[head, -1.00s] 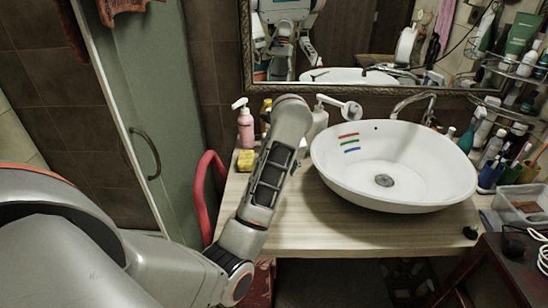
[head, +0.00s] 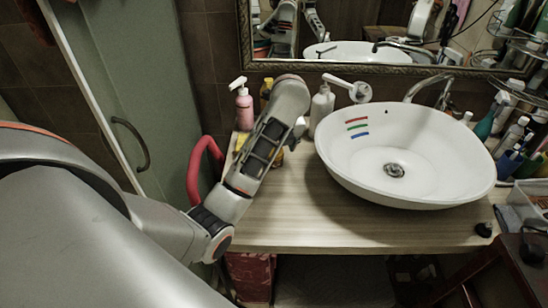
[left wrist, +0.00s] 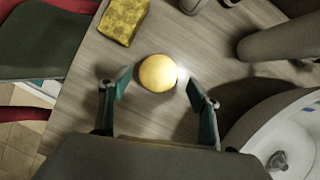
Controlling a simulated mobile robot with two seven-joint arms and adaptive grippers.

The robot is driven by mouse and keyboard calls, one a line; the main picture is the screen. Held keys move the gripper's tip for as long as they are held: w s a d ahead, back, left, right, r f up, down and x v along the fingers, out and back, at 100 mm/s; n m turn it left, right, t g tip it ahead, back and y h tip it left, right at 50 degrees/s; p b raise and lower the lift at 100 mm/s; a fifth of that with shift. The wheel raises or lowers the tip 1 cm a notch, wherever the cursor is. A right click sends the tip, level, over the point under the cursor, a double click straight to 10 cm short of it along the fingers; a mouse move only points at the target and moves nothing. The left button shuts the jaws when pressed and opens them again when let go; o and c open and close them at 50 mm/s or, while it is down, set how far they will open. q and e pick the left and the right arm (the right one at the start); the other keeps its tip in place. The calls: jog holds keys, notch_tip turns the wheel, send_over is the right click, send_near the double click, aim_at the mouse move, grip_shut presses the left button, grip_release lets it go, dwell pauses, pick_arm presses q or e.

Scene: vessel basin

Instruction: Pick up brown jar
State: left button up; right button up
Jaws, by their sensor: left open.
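The brown jar shows in the left wrist view as a round, yellow-brown top (left wrist: 157,73) seen from above on the wooden counter. My left gripper (left wrist: 160,86) is open, with one teal-lined finger on each side of the jar's near edge. The jar looks uncovered by the fingers, and I cannot tell whether they touch it. In the head view my left forearm hides most of that spot. A small brownish-yellow patch, probably the jar (head: 278,157), shows just right of the forearm. My right gripper is not in view.
A yellow sponge (left wrist: 122,18) lies beyond the jar. A pink pump bottle (head: 243,108) and a white pump bottle (head: 321,108) stand behind the arm. The white basin (head: 400,185) is to the right. The front strip of the counter (head: 290,225) is clear.

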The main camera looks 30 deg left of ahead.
pick_arm(q)
jog(key=x, duration=0.2)
jog(key=shift+s+a+f, duration=0.15)
jog(key=shift+a+f, duration=0.25)
jog(key=shift+f, duration=0.45)
jog(key=shift+c, duration=0.3)
jog(key=c, duration=1.2)
jog(key=shift+c, duration=0.2)
jog(key=shift+w+r, duration=0.1)
jog(key=shift+w, duration=0.15)
